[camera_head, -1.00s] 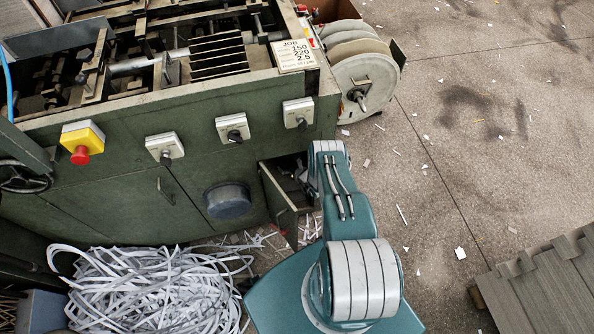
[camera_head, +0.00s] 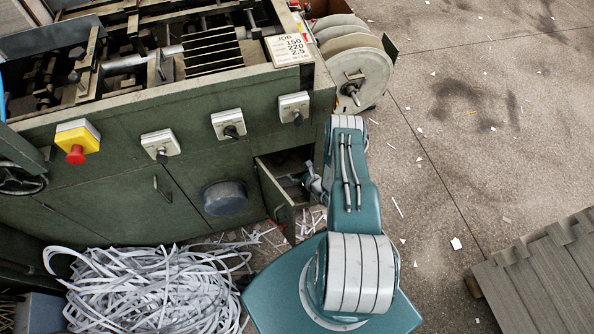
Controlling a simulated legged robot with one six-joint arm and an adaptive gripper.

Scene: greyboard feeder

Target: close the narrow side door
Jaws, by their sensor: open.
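The narrow side door (camera_head: 274,196) is a green panel at the right end of the machine's front. It stands swung outward, and a dark cavity shows behind its upper edge. My gripper (camera_head: 303,182) is small in the view, just right of the door and in front of the opening. It is open and holds nothing that I can see. My arm hides part of it and the right side of the opening. I cannot tell whether the fingers touch the door.
The green machine (camera_head: 110,195) has switch boxes and a round dark cap (camera_head: 226,198) left of the door. A heap of paper strips (camera_head: 150,290) lies on the floor at front left. Reels (camera_head: 358,75) stand at the machine's right end. Open floor lies to the right, before grey slats (camera_head: 545,280).

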